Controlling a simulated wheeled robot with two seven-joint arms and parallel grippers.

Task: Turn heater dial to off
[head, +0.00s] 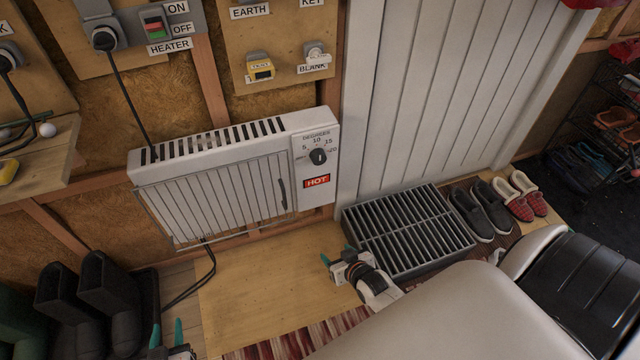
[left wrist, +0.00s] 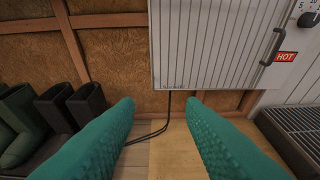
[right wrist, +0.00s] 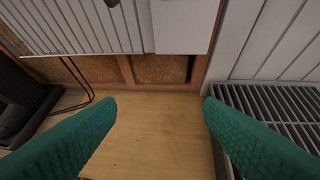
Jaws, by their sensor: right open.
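The white heater (head: 235,180) hangs on the wall in the head view, with a slotted top and a wire grille front. Its dark round dial (head: 318,157) sits on the right end panel under a degrees scale, above a red HOT label (head: 317,182). The dial also shows at the top right of the left wrist view (left wrist: 307,19). My left gripper (head: 165,334) is low in front of the heater, open and empty, its teal fingers apart. My right gripper (head: 338,257) is open and empty, below the dial and left of the floor grate. Neither touches the heater.
A wall switch (head: 154,24) marked ON and OFF sits above a HEATER label. A dark slatted grate (head: 410,232) stands right of my right gripper. Dark boots (head: 105,290) stand at left, and slippers (head: 475,212) at right. A cable hangs below the heater.

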